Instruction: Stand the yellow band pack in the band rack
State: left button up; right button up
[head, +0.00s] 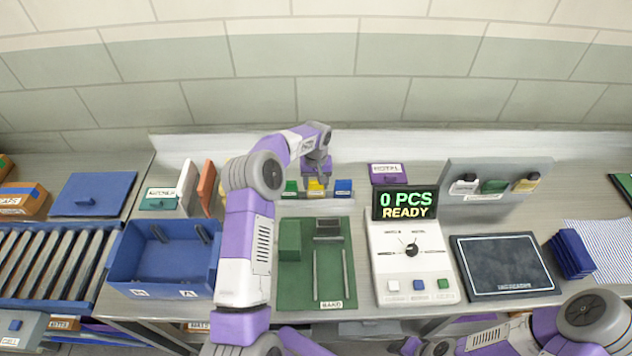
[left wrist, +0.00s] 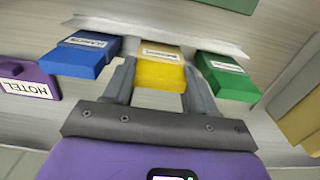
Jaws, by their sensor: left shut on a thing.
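The yellow band pack (left wrist: 160,72), with a white label, is between the two fingers of my left gripper (left wrist: 160,88), which is shut on it. In the head view the yellow pack (head: 316,186) shows just below my left gripper (head: 317,178), between a green pack (head: 290,188) and a blue pack (head: 343,188). The pale band rack (left wrist: 215,40) runs along the row of packs in the left wrist view. The yellow pack is in line with its neighbours; its seating in the rack is hidden. My right gripper is not visible, only its arm at lower right.
A green board (head: 333,262) lies in front of the rack. A counter device (head: 410,265) reading "0 PCS READY" stands to its right, with a purple HOTEL block (head: 384,174) behind. A blue bin (head: 130,268) is at left. A dark pad (head: 502,264) lies right.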

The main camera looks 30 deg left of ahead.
pick_arm(q)
jog(key=o, duration=1.1)
jog(key=shift+r, duration=0.1)
notch_tip(320, 180, up, 12)
jog(key=shift+r, duration=0.1)
